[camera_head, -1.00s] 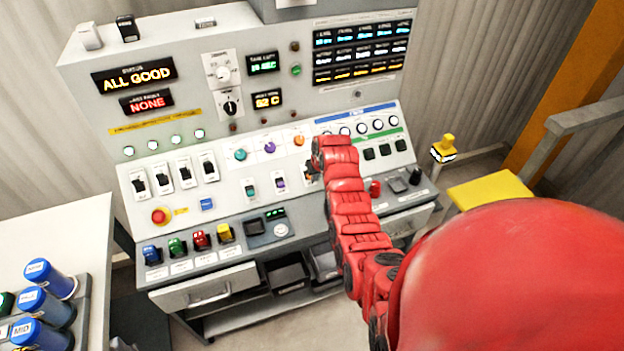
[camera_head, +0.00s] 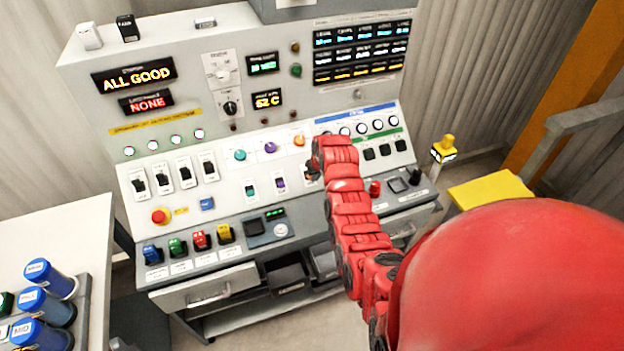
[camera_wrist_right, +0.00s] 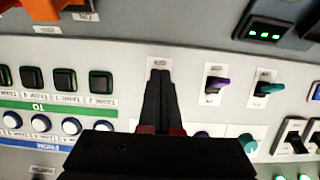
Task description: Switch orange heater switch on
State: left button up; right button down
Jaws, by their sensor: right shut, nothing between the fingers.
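The orange heater switch (camera_head: 308,174) is on the sloped console panel, right of the teal and purple toggles. My right arm hides most of it in the head view, so its position cannot be read. The orange knob (camera_head: 299,140) sits above it. In the wrist view my right gripper (camera_wrist_right: 160,78) is shut, with its dark fingertips over the white plate (camera_wrist_right: 159,62) in line with the purple toggle (camera_wrist_right: 217,84) and teal toggle (camera_wrist_right: 267,88). The fingers cover that plate's lever; contact cannot be told. My left gripper is not in view.
Black square buttons (camera_wrist_right: 101,81) and round white buttons (camera_head: 361,128) lie close beside my right gripper. A red emergency button (camera_head: 160,216) and several coloured rockers are farther left. A table with blue-capped jars (camera_head: 47,306) stands at the lower left.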

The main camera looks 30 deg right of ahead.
jog(key=shift+f, duration=0.2)
dwell(0.3)
jog(key=shift+f+b, duration=1.2)
jog(key=shift+f, duration=0.15)
jog(key=shift+f, duration=0.15)
jog(key=shift+w+d+b, duration=0.1)
jog(key=shift+w+b, duration=0.25)
jog(key=shift+b, duration=0.05)
jog(key=shift+w+d+r, duration=0.1)
jog(key=shift+w+r, duration=0.1)
jog(key=shift+w, duration=0.1)
